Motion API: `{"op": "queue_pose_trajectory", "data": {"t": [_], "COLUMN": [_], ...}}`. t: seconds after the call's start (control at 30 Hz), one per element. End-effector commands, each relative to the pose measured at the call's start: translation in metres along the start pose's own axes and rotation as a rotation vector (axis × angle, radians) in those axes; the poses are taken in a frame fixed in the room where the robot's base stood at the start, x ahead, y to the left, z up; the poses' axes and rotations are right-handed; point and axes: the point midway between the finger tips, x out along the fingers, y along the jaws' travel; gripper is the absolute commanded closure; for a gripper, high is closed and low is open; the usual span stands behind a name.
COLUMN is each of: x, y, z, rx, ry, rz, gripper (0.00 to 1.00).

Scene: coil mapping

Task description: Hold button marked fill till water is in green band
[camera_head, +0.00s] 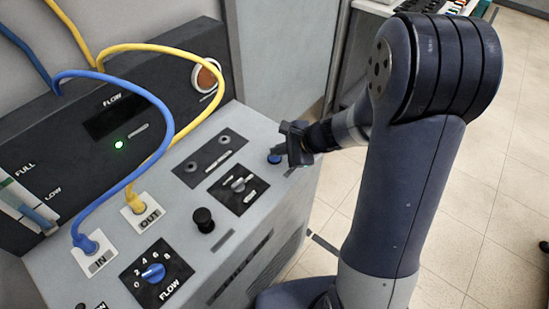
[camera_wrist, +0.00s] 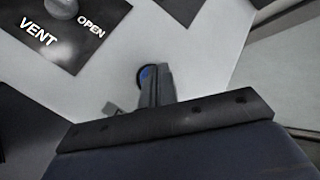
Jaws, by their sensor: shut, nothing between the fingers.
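A blue round button (camera_head: 274,157) sits at the right end of the grey machine's sloped top. Its label is mostly hidden, so I cannot read "fill". My gripper (camera_head: 285,157) is shut and empty, right by this button. In the wrist view the fingertips (camera_wrist: 157,72) overlap the blue button (camera_wrist: 146,75) and hide part of it; I cannot tell if they touch or press it. The water gauge (camera_head: 30,207), with FULL and LOW marks, is at the left edge. Blue shows near LOW and a little green near FULL; the exact level is unclear.
A VENT/OPEN knob (camera_head: 238,185) is beside the button, with a black knob (camera_head: 204,220) nearer. A blue FLOW dial (camera_head: 153,272) is at front left. Blue (camera_head: 166,105) and yellow (camera_head: 205,60) hoses arch over the panel. A green light (camera_head: 119,145) is lit.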

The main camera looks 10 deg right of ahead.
Motion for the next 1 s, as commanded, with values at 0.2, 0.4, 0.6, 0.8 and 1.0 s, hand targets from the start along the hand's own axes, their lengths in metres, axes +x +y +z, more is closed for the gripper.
{"op": "queue_pose_trajectory", "data": {"t": [0.2,0.4,0.6,0.8,1.0], "x": [-0.0002,0.0004,0.002,0.0034,0.0048], "y": [-0.0002,0.0002,0.0014,0.0024,0.0035], "z": [0.0001,-0.0003,-0.0015,-0.0025,-0.0036], "rx": [0.0,0.0,0.0,0.0,0.0], "ry": [0.0,0.0,0.0,0.0,0.0], "rz": [0.0,0.0,0.0,0.0,0.0], "gripper": [1.0,1.0,1.0,1.0,1.0]}}
